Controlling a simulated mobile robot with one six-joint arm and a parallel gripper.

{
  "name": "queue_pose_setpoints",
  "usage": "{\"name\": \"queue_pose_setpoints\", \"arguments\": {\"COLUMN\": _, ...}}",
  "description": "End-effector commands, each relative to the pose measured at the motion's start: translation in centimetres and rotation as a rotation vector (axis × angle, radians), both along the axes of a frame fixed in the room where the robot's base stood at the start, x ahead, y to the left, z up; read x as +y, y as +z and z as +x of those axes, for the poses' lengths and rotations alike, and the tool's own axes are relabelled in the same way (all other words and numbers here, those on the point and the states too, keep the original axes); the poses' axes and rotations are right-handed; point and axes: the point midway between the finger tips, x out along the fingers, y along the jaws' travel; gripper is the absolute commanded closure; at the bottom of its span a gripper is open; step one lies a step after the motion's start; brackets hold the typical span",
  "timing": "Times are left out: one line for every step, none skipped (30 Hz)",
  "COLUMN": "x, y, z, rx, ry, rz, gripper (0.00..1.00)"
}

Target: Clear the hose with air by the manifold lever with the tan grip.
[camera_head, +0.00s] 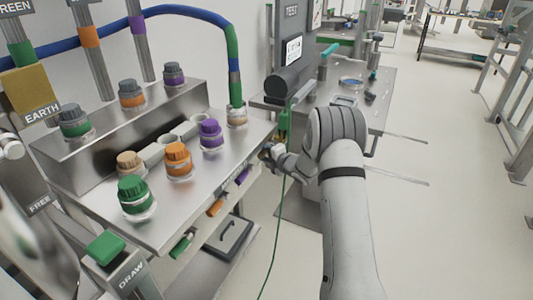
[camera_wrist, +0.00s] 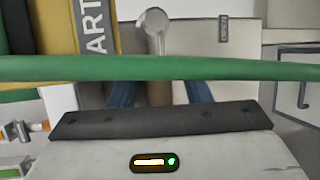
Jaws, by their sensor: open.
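My gripper (camera_head: 272,152) is at the right end of the steel bench, by its front edge. It is open. In the wrist view, two blue fingers (camera_wrist: 155,90) show beneath a green hose that crosses the picture. A tan-brown piece (camera_wrist: 158,98) shows between them; it looks like the tan grip, but its contact with the fingers is hidden. Levers with purple (camera_head: 243,177), orange (camera_head: 215,207) and green (camera_head: 181,246) grips hang along the bench's front edge. In the head view no tan grip can be made out near my gripper.
The blue hose (camera_head: 185,12) with coloured bands drops to a fitting (camera_head: 237,117) on the bench (camera_head: 105,207). Capped jars, including green (camera_head: 137,196) and orange (camera_head: 178,158), stand there. A thin green line (camera_head: 276,240) hangs beside my arm. Floor at right is clear.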

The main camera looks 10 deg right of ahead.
Motion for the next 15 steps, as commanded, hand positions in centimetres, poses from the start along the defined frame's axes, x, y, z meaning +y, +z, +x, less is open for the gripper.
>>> {"name": "queue_pose_setpoints", "arguments": {"x": 0.10, "y": -0.02, "z": 0.13, "rx": 0.000, "ry": 0.000, "rz": 0.000, "gripper": 0.56}}
{"name": "queue_pose_setpoints", "arguments": {"x": 0.11, "y": -0.03, "z": 0.16, "rx": 0.000, "ry": 0.000, "rz": 0.000, "gripper": 0.56}}
{"name": "queue_pose_setpoints", "arguments": {"x": 0.11, "y": -0.02, "z": 0.18, "rx": 0.000, "ry": 0.000, "rz": 0.000, "gripper": 0.56}}
{"name": "queue_pose_setpoints", "arguments": {"x": 0.10, "y": -0.02, "z": 0.18, "rx": 0.000, "ry": -0.001, "rz": 0.000, "gripper": 0.56}}
{"name": "queue_pose_setpoints", "arguments": {"x": 0.09, "y": -0.02, "z": 0.18, "rx": 0.000, "ry": -0.001, "rz": 0.000, "gripper": 0.56}}
{"name": "queue_pose_setpoints", "arguments": {"x": 0.07, "y": -0.01, "z": 0.18, "rx": 0.000, "ry": -0.001, "rz": 0.001, "gripper": 0.56}}
{"name": "queue_pose_setpoints", "arguments": {"x": 0.07, "y": -0.01, "z": 0.17, "rx": 0.000, "ry": -0.001, "rz": 0.000, "gripper": 0.56}}
{"name": "queue_pose_setpoints", "arguments": {"x": 0.06, "y": -0.01, "z": 0.17, "rx": 0.000, "ry": -0.001, "rz": 0.000, "gripper": 0.56}}
{"name": "queue_pose_setpoints", "arguments": {"x": 0.05, "y": -0.01, "z": 0.17, "rx": 0.000, "ry": -0.001, "rz": 0.001, "gripper": 0.59}}
{"name": "queue_pose_setpoints", "arguments": {"x": 0.04, "y": -0.01, "z": 0.16, "rx": 0.000, "ry": -0.001, "rz": 0.000, "gripper": 0.62}}
{"name": "queue_pose_setpoints", "arguments": {"x": 0.03, "y": 0.00, "z": 0.17, "rx": 0.000, "ry": -0.001, "rz": 0.000, "gripper": 0.64}}
{"name": "queue_pose_setpoints", "arguments": {"x": 0.03, "y": 0.00, "z": 0.16, "rx": 0.000, "ry": -0.002, "rz": 0.000, "gripper": 0.67}}
{"name": "queue_pose_setpoints", "arguments": {"x": 0.02, "y": 0.00, "z": 0.17, "rx": 0.000, "ry": -0.002, "rz": 0.000, "gripper": 0.70}}
{"name": "queue_pose_setpoints", "arguments": {"x": 0.02, "y": 0.00, "z": 0.16, "rx": 0.000, "ry": -0.002, "rz": 0.000, "gripper": 0.72}}
{"name": "queue_pose_setpoints", "arguments": {"x": 0.01, "y": 0.00, "z": 0.16, "rx": 0.000, "ry": -0.002, "rz": 0.000, "gripper": 0.76}}
